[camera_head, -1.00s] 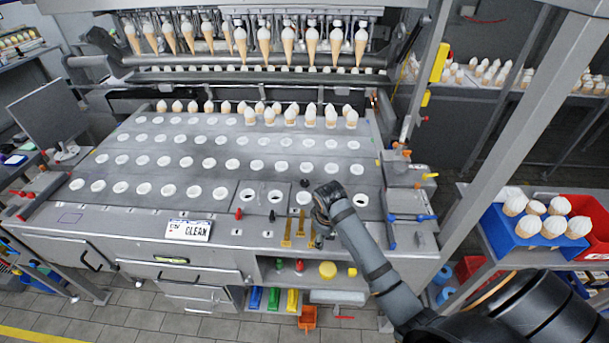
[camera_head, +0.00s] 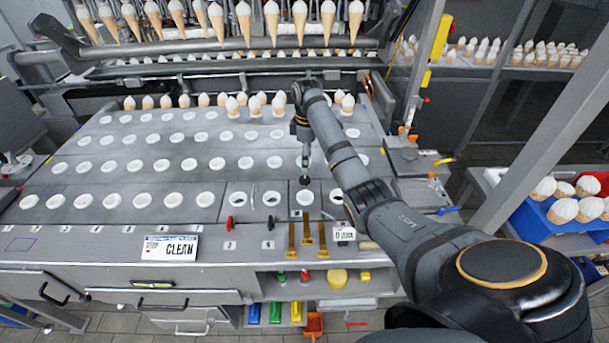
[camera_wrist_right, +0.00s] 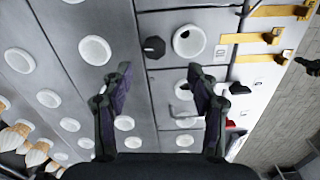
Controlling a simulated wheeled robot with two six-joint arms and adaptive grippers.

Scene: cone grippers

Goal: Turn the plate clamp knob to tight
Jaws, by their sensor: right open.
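A black faceted knob (camera_head: 304,181), which looks like the plate clamp knob, sits on the grey plate among the white-rimmed holes. In the right wrist view the knob (camera_wrist_right: 153,47) lies beyond and between the fingertips, beside a white-ringed hole. My right gripper (camera_head: 304,163) points down close above the knob in the head view. In the wrist view its two fingers (camera_wrist_right: 158,76) are spread apart with nothing between them. The knob's pointer or marking is too small to read. My left gripper is not in view.
Several cones (camera_head: 255,107) stand at the plate's back, under a row of hanging cones. At the front edge are a red handle (camera_head: 231,224), a black handle (camera_head: 270,222), brass strips (camera_head: 307,233) and a CLEAN sign (camera_head: 170,248). A blue bin (camera_head: 540,221) stands at right.

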